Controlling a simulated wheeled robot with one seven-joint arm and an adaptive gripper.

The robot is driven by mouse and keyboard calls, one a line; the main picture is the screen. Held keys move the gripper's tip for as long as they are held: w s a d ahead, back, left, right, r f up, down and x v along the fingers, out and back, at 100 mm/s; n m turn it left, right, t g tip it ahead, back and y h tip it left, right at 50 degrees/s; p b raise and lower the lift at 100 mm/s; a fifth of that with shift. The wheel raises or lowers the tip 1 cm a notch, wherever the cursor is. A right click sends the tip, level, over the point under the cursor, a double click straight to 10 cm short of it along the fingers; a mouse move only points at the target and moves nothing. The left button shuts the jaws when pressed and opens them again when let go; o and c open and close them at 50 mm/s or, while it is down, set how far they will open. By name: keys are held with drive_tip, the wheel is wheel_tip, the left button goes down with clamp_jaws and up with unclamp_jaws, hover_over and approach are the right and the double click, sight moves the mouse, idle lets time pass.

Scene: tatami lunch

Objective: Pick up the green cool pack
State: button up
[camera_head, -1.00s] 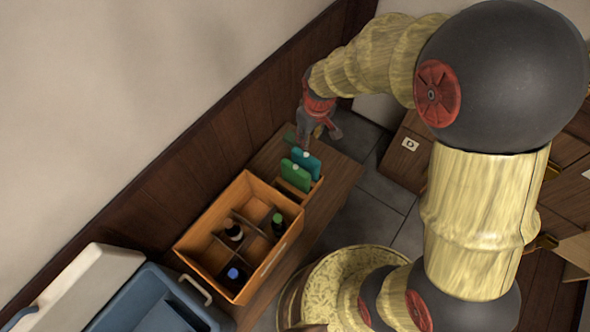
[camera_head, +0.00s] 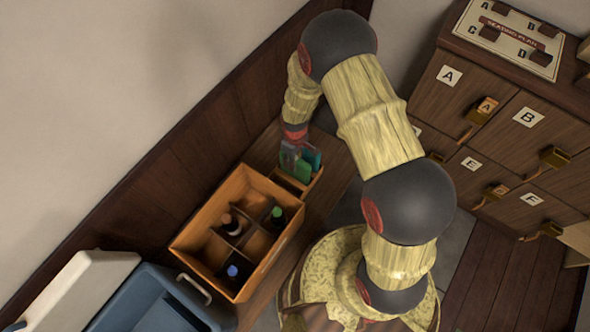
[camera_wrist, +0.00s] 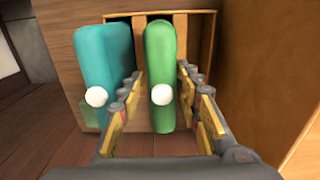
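The green cool pack (camera_wrist: 161,60) stands upright in a small wooden rack (camera_wrist: 200,22), with a white round knob on its face. It also shows in the head view (camera_head: 292,170), partly behind my gripper (camera_head: 290,154). A teal cool pack (camera_wrist: 104,62) with a white knob stands just left of it in the wrist view. In the wrist view my gripper (camera_wrist: 161,112) is open. Its fingers stand on either side of the green pack, with gaps visible; I see no grip on it. The left finger is in front of the teal pack's right edge.
A divided wooden crate (camera_head: 188,243) with several bottles stands beside the rack. A blue cooler (camera_head: 150,285) with a white lid is at the lower left. A dark-panelled wall is close behind. Lettered drawers (camera_head: 500,130) stand at the right.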

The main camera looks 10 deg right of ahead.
wheel_tip(320, 180, down, 4)
drive_tip(key=shift+s+f+b, duration=0.1)
drive_tip(key=shift+b, duration=0.7)
drive_tip(key=shift+c, duration=1.1)
clamp_jaws()
